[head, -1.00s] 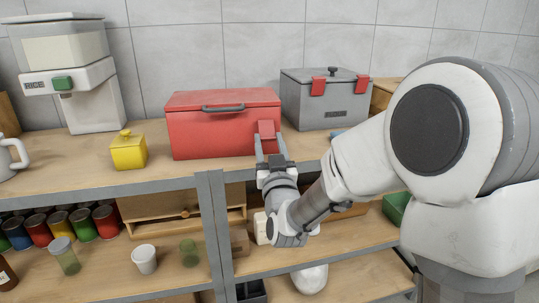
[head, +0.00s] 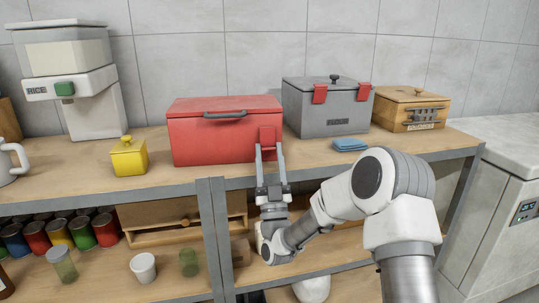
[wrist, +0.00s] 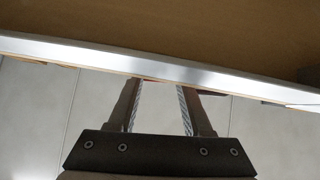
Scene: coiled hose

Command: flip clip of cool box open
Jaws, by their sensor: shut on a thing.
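The red cool box (head: 224,132) stands on the shelf top against the tiled wall, its lid down and a dark handle on its upper front. Its red clip (head: 267,136) is at the right end of the front. My gripper (head: 269,150) reaches up from below, its two fingers on either side of the clip's lower part, and is shut on it. The clip's exact tilt is hard to tell.
A grey flour box (head: 327,108) with two red clips stands right of the cool box. A blue folded cloth (head: 350,145) lies before it. A yellow pot (head: 128,156) is at left.

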